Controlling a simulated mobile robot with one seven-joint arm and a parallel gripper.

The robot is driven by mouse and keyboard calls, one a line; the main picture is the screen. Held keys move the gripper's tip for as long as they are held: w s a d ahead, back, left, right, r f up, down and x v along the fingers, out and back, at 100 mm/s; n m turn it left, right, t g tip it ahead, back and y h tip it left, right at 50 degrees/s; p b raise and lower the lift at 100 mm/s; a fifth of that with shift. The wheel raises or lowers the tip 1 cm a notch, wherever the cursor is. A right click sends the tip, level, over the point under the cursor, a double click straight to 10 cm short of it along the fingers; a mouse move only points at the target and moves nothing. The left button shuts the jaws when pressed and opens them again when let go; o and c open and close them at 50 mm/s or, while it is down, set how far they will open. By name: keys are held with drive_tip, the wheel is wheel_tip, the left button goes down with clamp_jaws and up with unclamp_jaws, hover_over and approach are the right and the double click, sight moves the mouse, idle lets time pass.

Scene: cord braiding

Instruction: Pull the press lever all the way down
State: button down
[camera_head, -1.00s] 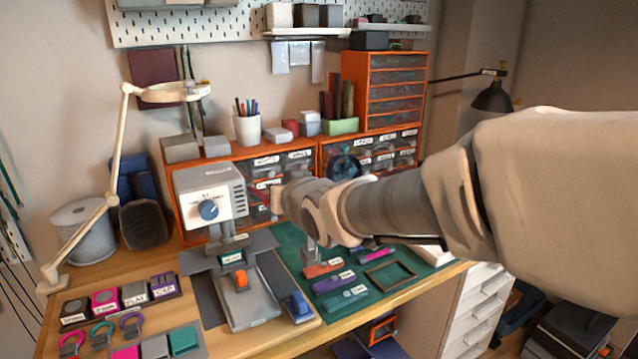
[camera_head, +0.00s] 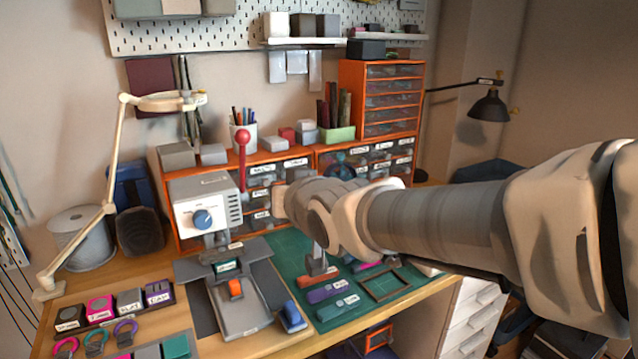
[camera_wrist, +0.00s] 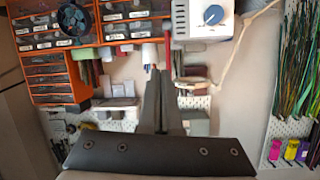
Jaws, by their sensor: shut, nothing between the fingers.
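The press (camera_head: 205,208) is a pale box with a blue dial, on the left of the bench. Its red lever (camera_head: 243,165) stands upright at the press's right side, with the round red knob (camera_head: 242,137) at the top. The press also shows upside down in the wrist view (camera_wrist: 200,30). My gripper (camera_head: 279,201) is to the right of the press and lower than the knob, apart from it. In the wrist view its fingers (camera_wrist: 163,75) are together with nothing visible between them. A narrow red shape beyond the fingertips cannot be identified for certain.
Drawer cabinets (camera_head: 375,158) stand behind my arm. A white lamp (camera_head: 112,190) stands at the left. Labelled blocks (camera_head: 130,302) and coloured rings lie at the front left. A green mat (camera_head: 290,245) with small tools lies below my gripper.

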drive_tip(key=shift+f+v, duration=0.15)
drive_tip(key=shift+v, duration=0.85)
drive_tip(key=shift+f+v, duration=0.15)
drive_tip(key=shift+v, duration=0.85)
drive_tip(key=shift+d, duration=0.1)
drive_tip(key=s+d+f+m+g+h, duration=0.1)
drive_tip(key=s+d+f+h, duration=0.15)
drive_tip(key=d, duration=0.45)
drive_tip(key=s+d+f+m+g+h, duration=0.1)
drive_tip(key=s+d+f+g+h, duration=0.1)
drive_tip(key=s+d, duration=0.3)
drive_tip(key=s+d+f+m+g+h, duration=0.2)
drive_tip(key=s+d+f+g, duration=0.3)
drive_tip(key=s+d, duration=0.5)
wheel_tip(320, 180, up, 18)
drive_tip(key=a+p, duration=0.1)
drive_tip(key=p, duration=1.8)
drive_tip(key=shift+s+r+t+p, duration=0.25)
drive_tip(key=shift+s+t+p, duration=0.05)
drive_tip(key=shift+s+t, duration=0.1)
